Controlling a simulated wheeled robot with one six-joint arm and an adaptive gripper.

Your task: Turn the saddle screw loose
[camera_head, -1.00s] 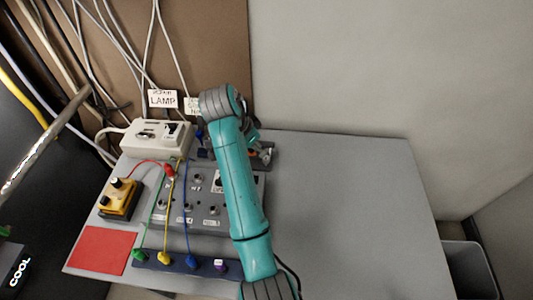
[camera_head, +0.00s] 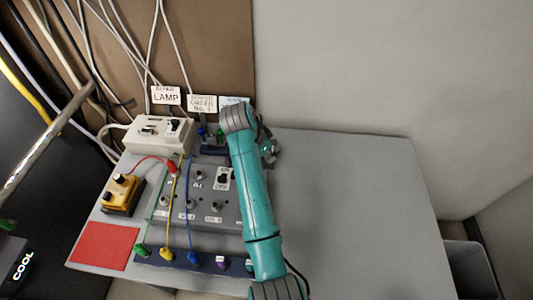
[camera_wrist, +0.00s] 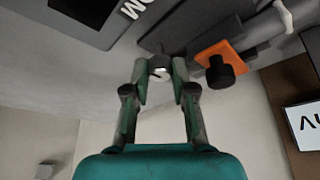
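A small silver screw head (camera_wrist: 160,72), which I take for the saddle screw, shows between my fingertips in the wrist view. My gripper (camera_wrist: 160,80) has its two green-grey fingers partly closed, one on each side of the screw head. The gap beside the screw is very small, and I cannot tell if the fingers touch it. In the head view my gripper (camera_head: 267,145) is mostly hidden behind my teal arm, at the back of the grey table. The screw cannot be made out there.
An orange block with a black knob (camera_wrist: 220,68) sits close to the right finger in the wrist view. On the table (camera_head: 350,210) stand a grey switch panel (camera_head: 210,212), a white lamp box (camera_head: 150,137) and a yellow box (camera_head: 119,192) with cables. The table's right side is clear.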

